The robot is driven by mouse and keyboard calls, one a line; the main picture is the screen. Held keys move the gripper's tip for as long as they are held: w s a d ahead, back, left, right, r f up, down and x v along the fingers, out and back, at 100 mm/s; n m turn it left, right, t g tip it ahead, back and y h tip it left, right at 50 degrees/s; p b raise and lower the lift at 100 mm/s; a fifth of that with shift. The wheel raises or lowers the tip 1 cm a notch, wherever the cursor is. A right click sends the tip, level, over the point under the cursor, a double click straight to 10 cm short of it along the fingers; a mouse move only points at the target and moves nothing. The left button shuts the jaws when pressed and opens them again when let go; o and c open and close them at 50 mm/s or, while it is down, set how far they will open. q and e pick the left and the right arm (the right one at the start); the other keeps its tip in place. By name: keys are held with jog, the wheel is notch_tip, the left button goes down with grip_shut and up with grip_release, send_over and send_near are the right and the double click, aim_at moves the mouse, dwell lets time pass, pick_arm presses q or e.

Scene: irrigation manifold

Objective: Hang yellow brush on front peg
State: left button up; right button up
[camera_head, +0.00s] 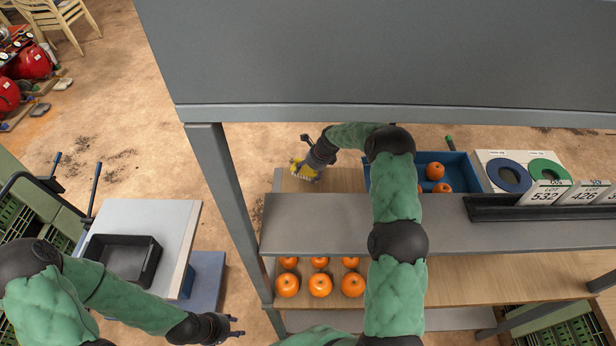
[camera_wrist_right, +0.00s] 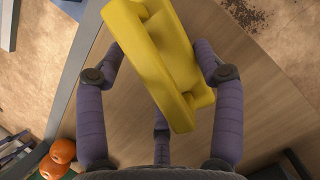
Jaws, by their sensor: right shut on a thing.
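The yellow brush (camera_head: 303,172) is at the far left end of the wooden bench, with its pale bristles facing down. My right gripper (camera_head: 312,162) is shut on it. In the right wrist view the brush's yellow body (camera_wrist_right: 160,60) lies tilted between the fingers, with wood below it. I cannot tell whether it touches the wood. My left gripper (camera_head: 237,327) is low at the left of the bench, empty, with its fingertips apart. I cannot make out the front peg in either view.
A grey shelf (camera_head: 310,225) crosses in front, under a large grey panel (camera_head: 380,55). A blue crate (camera_head: 460,172) holds oranges (camera_head: 435,171). Blue (camera_head: 509,175) and green (camera_head: 548,171) rings lie at right. More oranges (camera_head: 320,285) sit below. A black tray (camera_head: 122,259) rests at left.

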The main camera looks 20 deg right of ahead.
aim_at(308, 176)
jog(key=shift+w+f, duration=0.15)
jog(key=shift+f, duration=1.5)
jog(key=shift+f, duration=0.2)
jog(key=o, duration=1.2)
jog(key=shift+o, duration=0.2)
jog(key=shift+r, duration=0.15)
jog(key=v, duration=1.2)
